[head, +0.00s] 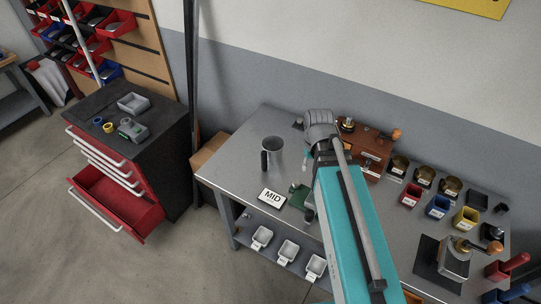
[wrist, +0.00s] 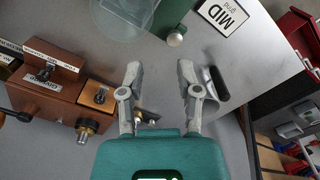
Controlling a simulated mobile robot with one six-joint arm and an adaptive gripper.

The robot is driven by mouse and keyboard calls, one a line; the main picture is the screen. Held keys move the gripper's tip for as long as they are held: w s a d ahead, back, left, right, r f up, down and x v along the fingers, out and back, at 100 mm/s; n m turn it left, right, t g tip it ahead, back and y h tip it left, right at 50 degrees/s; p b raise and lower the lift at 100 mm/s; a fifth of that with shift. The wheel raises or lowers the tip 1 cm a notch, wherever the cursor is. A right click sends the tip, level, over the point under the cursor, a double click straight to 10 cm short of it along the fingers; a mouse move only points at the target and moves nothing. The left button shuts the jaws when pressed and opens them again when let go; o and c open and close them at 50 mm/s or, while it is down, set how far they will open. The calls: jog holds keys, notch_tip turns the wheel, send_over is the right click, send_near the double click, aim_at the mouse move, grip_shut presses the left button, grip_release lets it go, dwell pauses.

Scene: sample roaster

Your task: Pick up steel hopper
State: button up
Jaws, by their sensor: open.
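A steel cylinder with a dark handle (head: 272,150), which I take to be the steel hopper, stands upright on the grey bench. In the head view it is left of my arm's end, with its handle on its left side. In the wrist view a black handle (wrist: 219,84) shows just right of the right finger; the steel body is hard to make out there. My gripper (wrist: 158,72) is open, with its fingers apart and bare grey surface seen between them. In the head view my own arm hides the fingers.
A MID card (head: 271,196) lies at the bench's front edge. A green-based device with a clear cup (wrist: 122,18) is near it. A brown wooden box (head: 368,150) stands behind my arm. Small cups and coloured bins line the right. A red drawer cabinet (head: 118,200) stands left, one drawer open.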

aim_at(265, 145)
jog(key=w+a+f+n, duration=0.1)
jog(key=w+a+n, duration=0.2)
jog(key=w+a, duration=0.4)
jog(key=w+a+n+b, duration=0.1)
jog(key=w+a+n, duration=0.2)
jog(key=w+a, duration=0.4)
jog(key=w, duration=0.5)
jog(key=shift+w+a+f+b, duration=0.25)
jog(key=shift+w+f+b, duration=0.05)
jog(key=shift+f, duration=0.1)
notch_tip(265, 145, down, 9)
jog(key=b, duration=0.8)
jog(key=shift+r+b, duration=0.15)
jog(key=shift+b, duration=0.15)
jog(key=shift+s+f+b, duration=0.2)
jog(key=shift+f+b, duration=2.4)
